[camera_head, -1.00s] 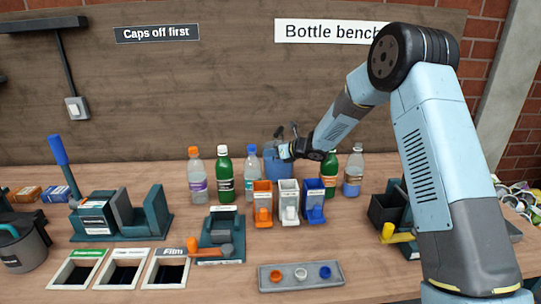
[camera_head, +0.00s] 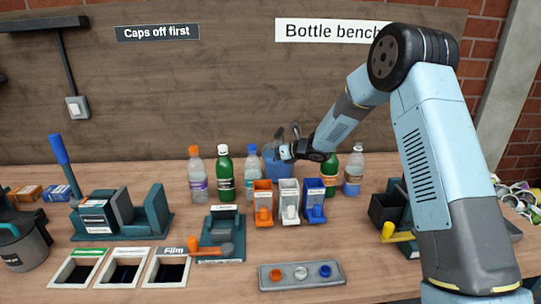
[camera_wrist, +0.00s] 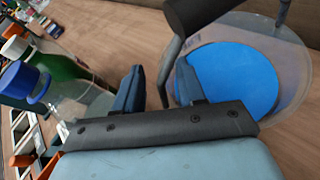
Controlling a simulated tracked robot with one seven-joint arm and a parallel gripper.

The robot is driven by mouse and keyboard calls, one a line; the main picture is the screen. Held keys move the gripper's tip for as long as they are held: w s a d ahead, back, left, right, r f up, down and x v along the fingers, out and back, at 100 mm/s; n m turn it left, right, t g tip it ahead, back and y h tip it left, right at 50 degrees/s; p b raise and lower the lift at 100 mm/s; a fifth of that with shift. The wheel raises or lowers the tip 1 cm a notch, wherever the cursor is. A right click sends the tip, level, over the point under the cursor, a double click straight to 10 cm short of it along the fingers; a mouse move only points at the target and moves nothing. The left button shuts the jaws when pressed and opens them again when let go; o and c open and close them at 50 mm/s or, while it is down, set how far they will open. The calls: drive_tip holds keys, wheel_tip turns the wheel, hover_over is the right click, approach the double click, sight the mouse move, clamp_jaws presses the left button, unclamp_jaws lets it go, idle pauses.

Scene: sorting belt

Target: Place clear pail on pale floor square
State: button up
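The clear pail (camera_wrist: 294,62) is at the right of the wrist view, a see-through round wall around a blue disc; I cannot tell whether that is its base or contents. In the head view the pail (camera_head: 270,163) looks blue and stands at the back of the bench, partly hidden by my gripper. Its grey handle strap and dark grip (camera_wrist: 196,14) rise over it. My gripper (camera_wrist: 158,88) is open, its fingers beside the pail, with the strap seen between them near the right finger. In the head view my gripper (camera_head: 284,154) is small. No pale floor square shows.
Bottles stand close by: a clear one (camera_head: 251,173), a green one (camera_head: 224,173) and an orange-capped one (camera_head: 197,175). Orange, white (camera_head: 289,202) and blue dispensers stand in front. A cap tray (camera_head: 300,275) lies nearer.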

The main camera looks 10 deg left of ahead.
drive_tip(key=v, duration=1.1)
drive_tip(key=shift+s+d+r, duration=0.15)
drive_tip(key=shift+s+d, duration=0.05)
drive_tip(key=shift+d, duration=0.1)
